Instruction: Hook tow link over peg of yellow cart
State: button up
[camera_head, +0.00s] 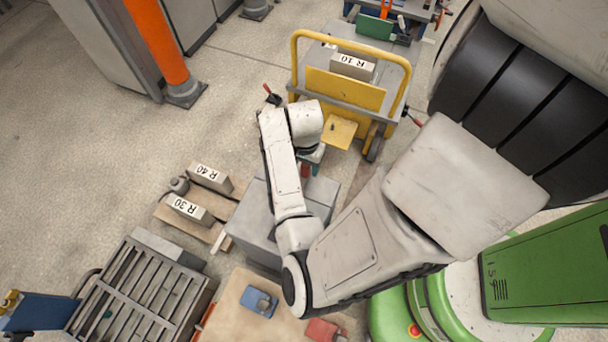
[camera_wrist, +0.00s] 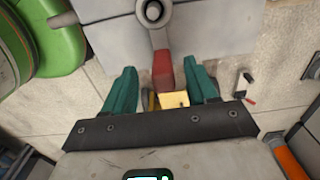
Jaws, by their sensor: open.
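The yellow cart (camera_head: 343,88) stands at the top, with a yellow plate (camera_head: 340,133) low on its near side and a small dark peg (camera_head: 332,127) on it. The tow link has a red grip (camera_wrist: 163,72) and a grey bar ending in a ring (camera_wrist: 152,12). The ring lies around or over a round post on a grey cart (camera_head: 261,218); I cannot tell how it sits. My gripper (camera_wrist: 162,90) is open, its teal fingers on either side of the red grip with gaps. The yellow plate shows in part between them. In the head view my arm hides most of the link.
Weight blocks marked R 40 (camera_head: 209,177) and R 30 (camera_head: 188,210) sit on wooden boards at left. A slatted grey crate (camera_head: 137,296) stands bottom left. An orange post (camera_head: 158,42) rises at upper left. Open floor lies left of the yellow cart.

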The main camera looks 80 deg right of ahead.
notch_tip(320, 180, down, 5)
jog(key=shift+w+a+r+b, duration=0.1)
jog(key=shift+w+b, duration=0.05)
jog(key=shift+b, duration=0.35)
jog(key=shift+c, duration=0.3)
grip_shut()
